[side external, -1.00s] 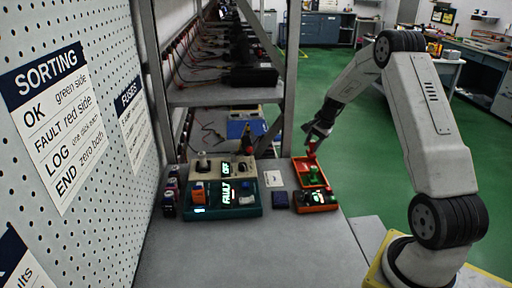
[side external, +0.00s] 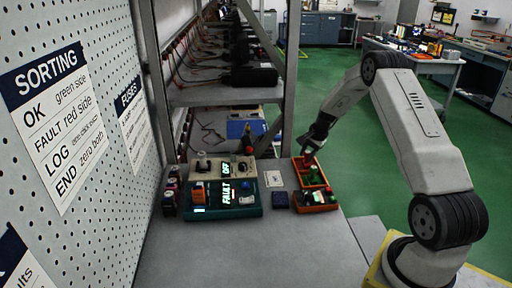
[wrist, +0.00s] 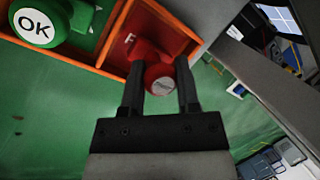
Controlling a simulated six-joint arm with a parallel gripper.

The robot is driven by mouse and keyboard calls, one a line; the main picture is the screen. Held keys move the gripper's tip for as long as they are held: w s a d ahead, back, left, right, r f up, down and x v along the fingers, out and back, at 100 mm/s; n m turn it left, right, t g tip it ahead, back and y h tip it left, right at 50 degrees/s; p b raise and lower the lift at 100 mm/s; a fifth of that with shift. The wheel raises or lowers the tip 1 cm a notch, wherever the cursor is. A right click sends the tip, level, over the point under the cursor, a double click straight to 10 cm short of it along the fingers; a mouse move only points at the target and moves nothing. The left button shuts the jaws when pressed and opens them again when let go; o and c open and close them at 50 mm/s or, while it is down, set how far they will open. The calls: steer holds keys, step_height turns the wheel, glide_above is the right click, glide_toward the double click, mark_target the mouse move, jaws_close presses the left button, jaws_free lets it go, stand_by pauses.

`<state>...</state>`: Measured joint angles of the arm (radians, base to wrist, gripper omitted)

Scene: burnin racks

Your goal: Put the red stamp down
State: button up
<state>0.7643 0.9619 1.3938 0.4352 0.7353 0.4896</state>
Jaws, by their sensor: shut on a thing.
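My gripper (side external: 309,153) is at the far end of the orange tray (side external: 318,209) in the side external view. In the wrist view my gripper (wrist: 160,88) has its two fingers on either side of the red stamp (wrist: 158,77) and is shut on its round red knob. The stamp's red base reaches into the end compartment of the orange tray (wrist: 104,46), beside a partly hidden letter on its floor. I cannot tell whether the base touches the floor.
A teal box with a lit FAULT sign (side external: 228,213) stands left of the tray, with a beige OFF panel (side external: 208,170) behind it. The grey bench front is clear.

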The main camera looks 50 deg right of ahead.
steer(key=shift+f, duration=0.2)
steer(key=o, duration=1)
steer(key=v, duration=1.2)
